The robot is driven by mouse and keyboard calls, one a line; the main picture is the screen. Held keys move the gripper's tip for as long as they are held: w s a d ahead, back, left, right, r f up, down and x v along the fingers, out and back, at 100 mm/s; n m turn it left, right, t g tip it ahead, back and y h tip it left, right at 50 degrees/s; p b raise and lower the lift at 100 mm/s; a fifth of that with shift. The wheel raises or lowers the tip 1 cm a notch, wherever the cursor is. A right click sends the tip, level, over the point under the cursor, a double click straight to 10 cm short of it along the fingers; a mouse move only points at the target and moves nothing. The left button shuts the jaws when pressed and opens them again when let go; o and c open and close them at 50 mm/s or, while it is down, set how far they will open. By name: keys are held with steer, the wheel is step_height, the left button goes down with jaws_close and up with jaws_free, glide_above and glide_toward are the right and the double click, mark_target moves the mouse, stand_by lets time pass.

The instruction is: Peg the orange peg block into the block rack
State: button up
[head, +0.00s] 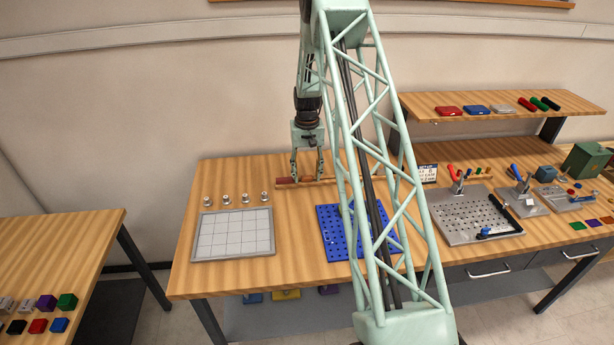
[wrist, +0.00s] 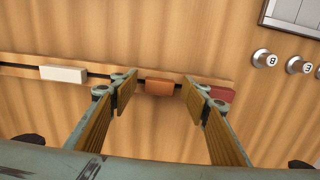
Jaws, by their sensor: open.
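The block rack (wrist: 110,75) is a long wooden rail with a dark groove, and it also shows along the back of the table in the head view (head: 330,181). The orange peg block (wrist: 159,87) sits on the rail's line in the wrist view; how deep it is seated cannot be told. My gripper (wrist: 157,91) is open, with one fingertip on each side of the orange block and visible gaps between. In the head view my gripper (head: 307,177) points down over the rack's left part. The orange block is hard to make out there.
On the rack, a dark red block (wrist: 222,94) lies close beside one finger and a white block (wrist: 63,72) lies beyond the other. Several round knobs (head: 227,199), a gridded tray (head: 233,248) and a blue pegboard (head: 328,233) stand in front of the rack.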

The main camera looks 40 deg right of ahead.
step_height(320, 180, up, 12)
stand_by(0.7)
stand_by(1.0)
steer(key=s+a+r+n+t+b, duration=0.15)
steer(key=s+a+r, duration=0.25)
steer(key=a+r, duration=1.15)
steer(key=s+a+r+n+b, duration=0.2)
steer(key=s+a+r+b, duration=0.1)
steer(key=s+a+r, duration=0.9)
steer(key=s+a+r+n+t+b, duration=0.2)
steer(key=s+a+r, duration=0.1)
steer(key=s+a, duration=1.1)
steer(key=s+a+f+b, duration=0.1)
steer(key=s+a+f, duration=0.1)
steer(key=s, duration=0.7)
steer(key=s+a+f+n+b, duration=0.1)
steer(key=s+a+f, duration=0.1)
steer(key=s, duration=0.6)
steer(key=shift+s+a, duration=0.2)
steer(key=shift+s, duration=0.2)
